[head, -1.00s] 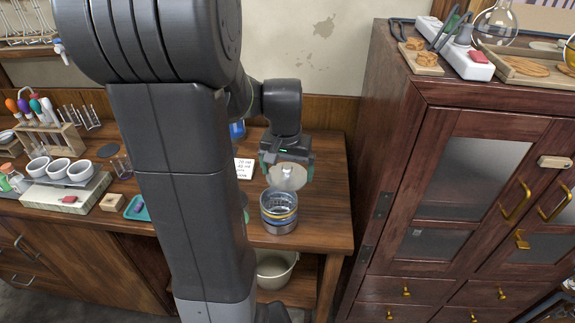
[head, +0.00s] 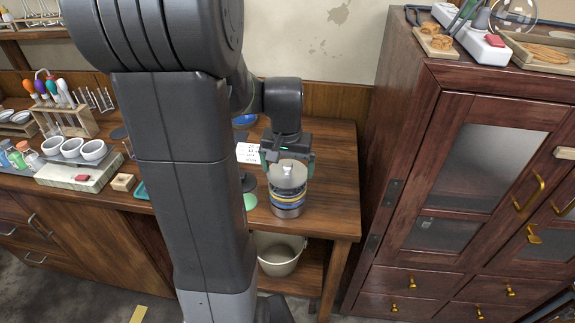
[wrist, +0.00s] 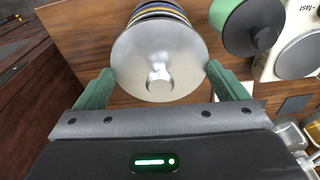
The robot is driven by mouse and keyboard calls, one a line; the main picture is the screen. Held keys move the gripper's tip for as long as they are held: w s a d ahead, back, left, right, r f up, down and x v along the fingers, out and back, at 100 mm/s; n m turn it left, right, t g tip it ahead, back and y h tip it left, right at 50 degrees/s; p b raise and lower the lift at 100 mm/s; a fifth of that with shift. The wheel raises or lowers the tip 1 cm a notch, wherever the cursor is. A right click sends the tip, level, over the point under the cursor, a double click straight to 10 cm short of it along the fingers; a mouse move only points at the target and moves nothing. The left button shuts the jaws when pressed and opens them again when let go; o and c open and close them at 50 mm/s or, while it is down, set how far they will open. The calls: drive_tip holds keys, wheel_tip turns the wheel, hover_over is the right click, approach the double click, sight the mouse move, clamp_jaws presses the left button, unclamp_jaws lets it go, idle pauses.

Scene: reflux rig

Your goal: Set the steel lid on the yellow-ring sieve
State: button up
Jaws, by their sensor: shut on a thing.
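My gripper (head: 286,165) is shut on the steel lid (head: 287,176), a round grey disc with a small knob. In the wrist view the lid (wrist: 158,65) lies between the two green fingers, which hold it at its rim. The sieve stack (head: 288,207), with yellow and blue bands, stands upright on the bench directly below the lid. In the wrist view only part of the stack's banded side (wrist: 160,10) shows past the lid. The lid covers the stack's top, and I cannot tell whether it touches the top rim.
A green vessel with a dark top (head: 249,192) stands close left of the stack; it also shows in the wrist view (wrist: 248,25). A white card (head: 248,153) is behind it. A tall wooden cabinet (head: 455,190) stands to the right. A bucket (head: 279,262) sits below the bench.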

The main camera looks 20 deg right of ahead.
sight(288, 164)
drive_tip(key=shift+f+b, duration=0.35)
drive_tip(key=shift+f, duration=0.2)
drive_tip(key=shift+f, duration=0.25)
drive_tip(key=shift+f, duration=0.1)
idle(0.3)
drive_tip(key=shift+f+b, duration=0.55)
drive_tip(key=shift+b, duration=0.05)
idle(0.4)
drive_tip(key=o, duration=0.7)
drive_tip(key=shift+c, duration=0.2)
wheel_tip(288, 164, up, 9)
drive_tip(key=p, duration=0.7)
drive_tip(key=shift+r, duration=0.15)
